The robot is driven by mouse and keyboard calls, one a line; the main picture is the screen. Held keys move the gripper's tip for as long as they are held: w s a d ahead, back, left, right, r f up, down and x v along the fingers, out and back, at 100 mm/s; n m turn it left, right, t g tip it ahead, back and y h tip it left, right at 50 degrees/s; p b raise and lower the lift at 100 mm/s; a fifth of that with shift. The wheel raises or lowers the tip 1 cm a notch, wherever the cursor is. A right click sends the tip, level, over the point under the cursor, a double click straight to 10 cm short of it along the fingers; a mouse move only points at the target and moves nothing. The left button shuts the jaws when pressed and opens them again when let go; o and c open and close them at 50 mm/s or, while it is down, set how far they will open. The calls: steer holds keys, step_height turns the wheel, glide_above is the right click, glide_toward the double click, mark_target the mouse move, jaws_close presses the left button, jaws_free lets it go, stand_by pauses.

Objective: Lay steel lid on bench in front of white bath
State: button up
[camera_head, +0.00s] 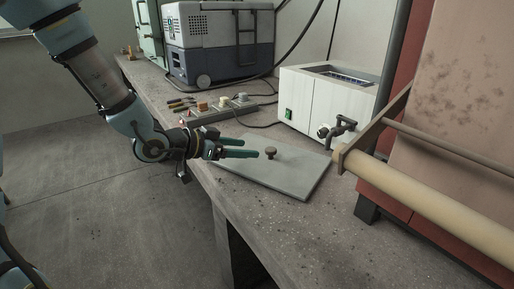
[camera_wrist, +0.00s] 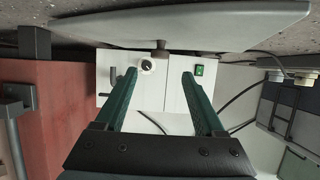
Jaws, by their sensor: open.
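The steel lid (camera_head: 290,176) is a flat grey plate with a dark round knob (camera_head: 271,152) on top. It lies on the bench (camera_head: 262,215), knob up, in front of the white bath (camera_head: 303,105). My gripper (camera_head: 250,148) is open and empty, just left of the knob and apart from it. In the wrist view, the picture is upside down: the lid (camera_wrist: 190,28) spans the top, and the knob (camera_wrist: 161,45) shows beyond the open fingertips (camera_wrist: 160,74). The white bath (camera_wrist: 165,95) stands behind, its top open in the head view.
A pipe fitting (camera_head: 338,128) juts from the bath's front. A red cabinet (camera_head: 395,205) with a thick pale roller (camera_head: 430,205) stands close on the right. Connectors (camera_head: 222,103), small tools and a grey-blue cooler box (camera_head: 225,55) are farther back. The bench's front edge is near the lid.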

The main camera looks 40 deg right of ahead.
steer(key=shift+v, duration=1.05)
steer(key=w+a+f+n+t+y, duration=0.2)
steer(key=w+a+n+t+y, duration=0.25)
steer(key=a, duration=0.65)
steer(key=w+a+f+n+t+y, duration=0.2)
steer(key=w+a+n+y, duration=0.25)
steer(key=w+a, duration=0.5)
steer(key=s+a+r+n+g+y, duration=0.1)
steer(key=s+a+n, duration=0.3)
steer(key=a, duration=0.5)
steer(key=s+a+r+n+g+y, duration=0.2)
steer(key=s+a+n+g+y, duration=0.1)
steer(key=s+a, duration=0.3)
steer(key=a+n, duration=0.1)
steer(key=a, duration=0.1)
steer(key=shift+s+a, duration=0.25)
steer(key=shift+a, duration=0.15)
steer(key=shift+r, duration=0.15)
